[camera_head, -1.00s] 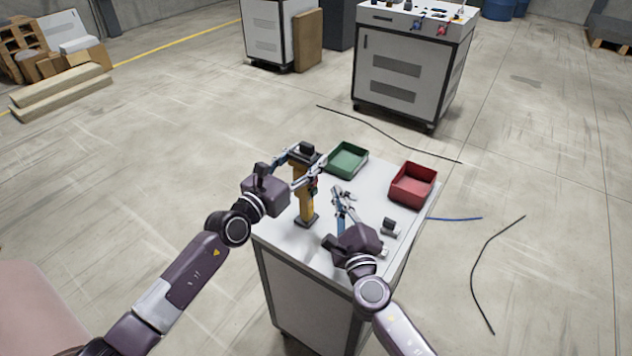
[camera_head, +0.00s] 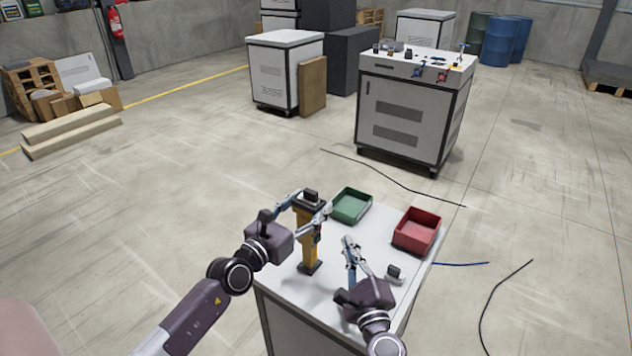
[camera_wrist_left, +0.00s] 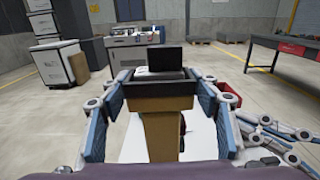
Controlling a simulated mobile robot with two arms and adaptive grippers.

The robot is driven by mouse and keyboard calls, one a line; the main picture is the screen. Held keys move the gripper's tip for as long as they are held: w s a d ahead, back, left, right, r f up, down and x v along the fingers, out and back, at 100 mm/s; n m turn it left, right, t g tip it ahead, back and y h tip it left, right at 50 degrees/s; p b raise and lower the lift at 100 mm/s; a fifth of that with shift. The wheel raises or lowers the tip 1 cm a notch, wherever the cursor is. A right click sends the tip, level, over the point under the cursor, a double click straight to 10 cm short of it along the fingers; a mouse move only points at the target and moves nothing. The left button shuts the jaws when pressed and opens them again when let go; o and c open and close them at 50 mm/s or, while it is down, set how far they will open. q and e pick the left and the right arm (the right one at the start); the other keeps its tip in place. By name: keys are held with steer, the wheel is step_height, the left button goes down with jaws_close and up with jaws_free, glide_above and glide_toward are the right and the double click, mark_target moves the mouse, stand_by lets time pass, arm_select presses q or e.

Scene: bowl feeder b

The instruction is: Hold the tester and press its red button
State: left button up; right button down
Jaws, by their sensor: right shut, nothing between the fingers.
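The tester (camera_head: 309,247) stands upright on the near table, with a yellow-orange body, a dark head and a dark foot. In the left wrist view its dark head (camera_wrist_left: 160,92) lies between the blue finger pads. My left gripper (camera_head: 306,208) has its fingers on both sides of the head, seemingly touching it. A small red spot, likely the red button, shows low on the tester's right side in the left wrist view (camera_wrist_left: 182,123). My right gripper (camera_head: 349,243) is shut and empty, pointing up, to the right of the tester and apart from it.
The table (camera_head: 375,243) also holds a green bin (camera_head: 351,206) at the back, a red bin (camera_head: 417,231) at the right and a small dark-and-light block (camera_head: 396,273) beside my right gripper. Cables lie on the floor. A cabinet workstation (camera_head: 411,110) stands farther back.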

arm_select(q)
steer(key=o, duration=0.3)
steer(key=v, duration=2)
steer(key=shift+b, duration=0.3)
